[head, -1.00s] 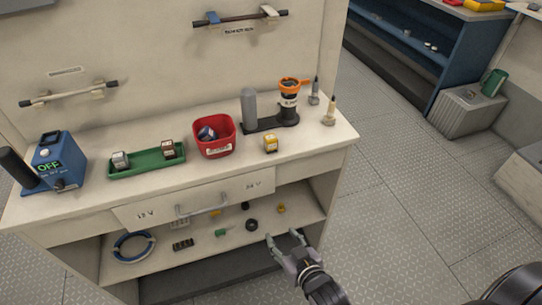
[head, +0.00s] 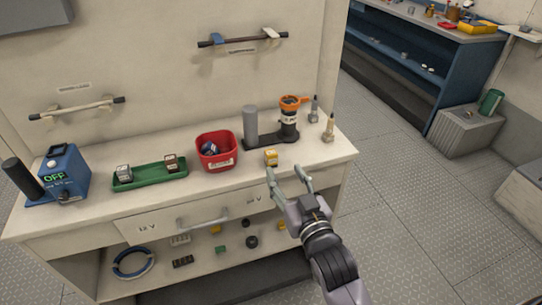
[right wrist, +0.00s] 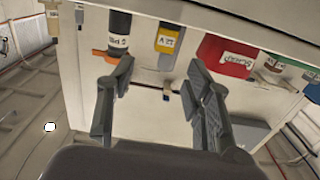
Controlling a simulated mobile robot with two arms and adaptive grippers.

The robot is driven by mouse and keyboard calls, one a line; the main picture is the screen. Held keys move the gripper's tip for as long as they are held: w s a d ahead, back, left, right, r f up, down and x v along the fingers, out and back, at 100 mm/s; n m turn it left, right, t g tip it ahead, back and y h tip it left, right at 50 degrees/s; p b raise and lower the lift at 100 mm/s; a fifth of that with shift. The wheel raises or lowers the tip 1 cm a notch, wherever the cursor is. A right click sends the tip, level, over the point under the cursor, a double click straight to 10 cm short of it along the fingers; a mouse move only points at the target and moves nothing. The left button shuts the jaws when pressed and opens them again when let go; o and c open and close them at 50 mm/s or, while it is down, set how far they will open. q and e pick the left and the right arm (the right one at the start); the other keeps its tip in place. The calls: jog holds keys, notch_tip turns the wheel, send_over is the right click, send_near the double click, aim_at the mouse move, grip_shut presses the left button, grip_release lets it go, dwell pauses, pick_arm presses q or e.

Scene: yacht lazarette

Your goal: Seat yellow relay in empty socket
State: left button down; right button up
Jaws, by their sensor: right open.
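The yellow relay (head: 270,157) is a small block with a white label, standing on the bench top near its front edge, right of the red bin. It also shows in the right wrist view (right wrist: 168,38). My right gripper (head: 289,171) is open and empty, its fingertips just in front of the relay at the bench edge, apart from it as far as I can tell. In the right wrist view the open fingers (right wrist: 155,75) point toward the bench front. I cannot make out an empty socket. My left gripper is not in view.
A green tray (head: 150,183) holds a grey and a brown relay. The red bin (head: 229,166) holds a dark object. A black base (head: 262,141) carries a grey cylinder and an orange-topped cup. A blue box (head: 75,168) reads OFF. Pale upright pieces (head: 328,128) stand at right.

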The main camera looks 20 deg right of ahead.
aim_at(273, 155)
jog(key=w, duration=0.6)
jog(key=w+p, duration=0.1)
jog(key=w, duration=0.1)
jog(key=shift+w+a, duration=0.15)
jog(key=shift+a, duration=0.25)
jog(key=shift+c, duration=0.4)
grip_shut()
jog(key=shift+r, duration=0.1)
